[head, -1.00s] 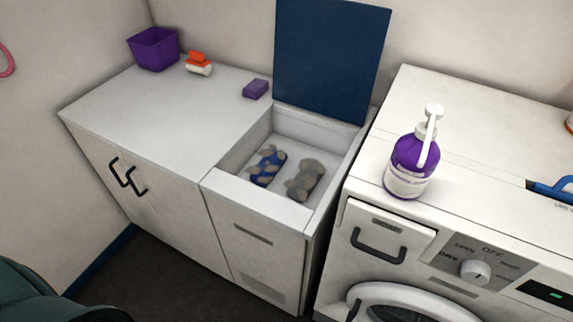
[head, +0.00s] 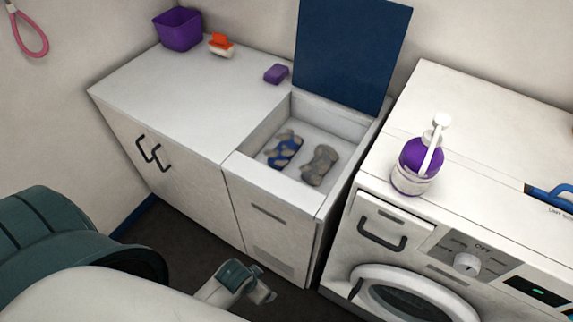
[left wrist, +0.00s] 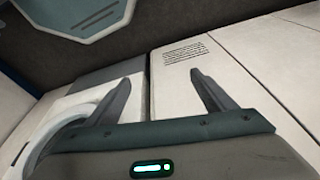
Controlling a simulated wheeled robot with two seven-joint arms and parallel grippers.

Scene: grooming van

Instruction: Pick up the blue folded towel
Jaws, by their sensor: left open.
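A blue folded towel (head: 284,151), mottled with grey-brown patches, lies in the open-topped bin (head: 270,185) in the head view. A grey-brown folded towel (head: 320,165) lies just right of it, a little apart. My left gripper (head: 262,289) is low in front of the cabinet, below and well away from the towels. In the left wrist view its two fingers (left wrist: 163,78) are spread with nothing between them. That view shows pale panels but no towel. My right gripper is in neither view.
A raised dark blue lid (head: 352,55) stands behind the bin. The counter (head: 190,100) on the left holds a purple tub (head: 178,30), an orange-white brush (head: 221,46) and a purple block (head: 276,74). A purple pump bottle (head: 414,165) stands on the washing machine (head: 470,110).

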